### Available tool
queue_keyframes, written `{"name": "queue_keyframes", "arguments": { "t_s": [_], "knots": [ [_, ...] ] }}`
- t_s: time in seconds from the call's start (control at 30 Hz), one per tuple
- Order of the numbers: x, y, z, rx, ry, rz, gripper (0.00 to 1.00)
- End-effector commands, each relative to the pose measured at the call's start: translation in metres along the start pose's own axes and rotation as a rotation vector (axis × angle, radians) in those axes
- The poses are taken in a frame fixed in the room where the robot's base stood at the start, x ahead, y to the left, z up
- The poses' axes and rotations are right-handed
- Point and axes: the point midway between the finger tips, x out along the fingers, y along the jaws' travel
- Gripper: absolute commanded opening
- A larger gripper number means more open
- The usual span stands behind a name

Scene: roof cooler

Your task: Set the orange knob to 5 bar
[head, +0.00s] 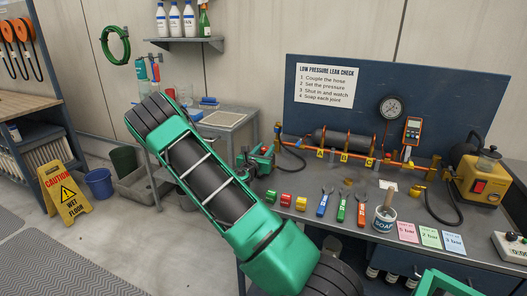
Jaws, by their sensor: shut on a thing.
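I cannot make out the orange knob for certain. Orange pipework with brass-coloured fittings (432,174) runs along the back of the bench, and any knob on it is too small to tell. A round pressure gauge (391,108) stands above the pipework; its reading is too small to read. Pink (407,232), green (430,237) and blue (453,242) bar cards lie at the bench front. My green and black arm crosses the middle of the picture and hides part of the bench's left side. My gripper does not show.
A yellow pump with a red switch (480,186) stands at the bench's right. Spanners, small coloured blocks and a soap pot (384,220) lie along the front. A wet-floor sign (68,196) and a blue bucket (99,183) stand on the floor at left.

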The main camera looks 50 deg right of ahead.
Motion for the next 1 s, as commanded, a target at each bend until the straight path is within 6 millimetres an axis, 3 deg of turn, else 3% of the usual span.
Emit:
{"name": "queue_keyframes", "arguments": {
  "t_s": [0.3, 0.33, 0.4, 0.77, 1.0],
  "knots": [
    [0.000, 0.006, 0.002, 0.005, -0.005, 0.016, 0.08],
    [0.000, 0.006, 0.002, 0.006, -0.005, 0.016, 0.38],
    [0.000, 0.005, 0.002, 0.005, -0.004, 0.015, 0.49],
    [-0.005, 0.003, 0.001, 0.001, -0.001, 0.010, 0.49],
    [-0.041, 0.004, 0.000, -0.002, 0.000, 0.012, 0.49]
  ]
}}
